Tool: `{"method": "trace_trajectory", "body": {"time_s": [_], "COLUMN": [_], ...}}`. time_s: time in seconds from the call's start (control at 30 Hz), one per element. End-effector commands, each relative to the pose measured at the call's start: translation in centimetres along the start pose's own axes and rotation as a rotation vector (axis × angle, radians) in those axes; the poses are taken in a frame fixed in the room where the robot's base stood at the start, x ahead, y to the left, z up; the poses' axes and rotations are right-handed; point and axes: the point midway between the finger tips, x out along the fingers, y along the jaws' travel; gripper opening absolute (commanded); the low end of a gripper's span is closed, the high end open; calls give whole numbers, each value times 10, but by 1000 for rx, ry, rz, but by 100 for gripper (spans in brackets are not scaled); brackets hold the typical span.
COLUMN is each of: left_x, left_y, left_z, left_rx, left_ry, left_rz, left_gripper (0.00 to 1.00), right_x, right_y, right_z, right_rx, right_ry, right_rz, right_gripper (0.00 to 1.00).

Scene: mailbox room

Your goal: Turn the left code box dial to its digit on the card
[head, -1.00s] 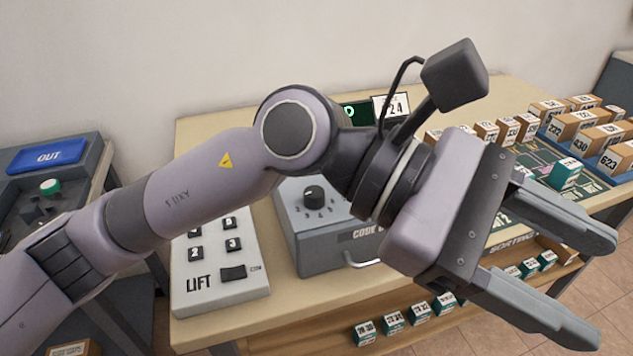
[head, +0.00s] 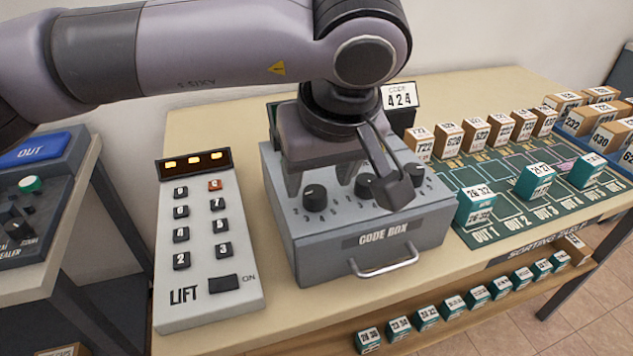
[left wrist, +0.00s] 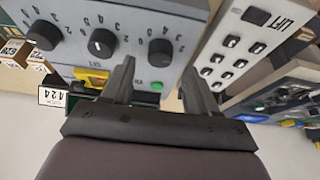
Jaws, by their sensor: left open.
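The grey code box (head: 380,240) stands on the table with dark dials on its sloped top. Its left dial (head: 315,198) also shows in the left wrist view (left wrist: 160,52), upside down. The white code card (head: 400,96) behind the box reads 424. My left gripper (head: 319,180) points down over the rear of the box, near the left dial. In the left wrist view its fingers (left wrist: 158,68) are apart and empty, with the left dial just beyond the tips. Contact cannot be told.
The LIFT keypad (head: 210,245) stands left of the box. A sorting mat (head: 515,208) with teal boxes and brown parcels is on the right. A front handle (head: 385,266) sticks out from the code box. The OUT station (head: 35,200) is at far left.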

Motion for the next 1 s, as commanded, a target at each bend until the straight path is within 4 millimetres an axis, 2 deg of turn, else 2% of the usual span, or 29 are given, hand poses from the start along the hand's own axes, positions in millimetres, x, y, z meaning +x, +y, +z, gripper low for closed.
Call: {"method": "trace_trajectory", "body": {"time_s": [0.1, 0.2, 0.53, 0.57, 0.7, 0.73, 1.0], "left_x": [18, 27, 32, 32, 32, 32, 32], "left_y": [0, 0, 0, 0, 0, 0, 0], "left_z": [0, 0, 0, 0, 0, 0, 1], "left_rx": [-1, -1, -1, -1, -1, -1, -16], "left_ry": [-3, -2, -2, -2, -2, -2, -2], "left_rz": [-1, 0, 2, 2, 2, 2, -5], "left_gripper": [59, 59, 59, 56, 10, 4, 4], "right_x": [0, 0, 0, 0, 0, 0, 0], "right_y": [0, 0, 0, 0, 1, 1, 1], "right_z": [0, 0, 1, 1, 1, 1, 2], "right_rx": [0, 0, -1, -1, 0, 0, 0], "right_ry": [-1, -1, -2, -2, -2, -2, -3], "right_rz": [0, 0, 1, 1, 2, 2, 2], "right_gripper": [43, 43, 43, 43, 43, 43, 43]}}
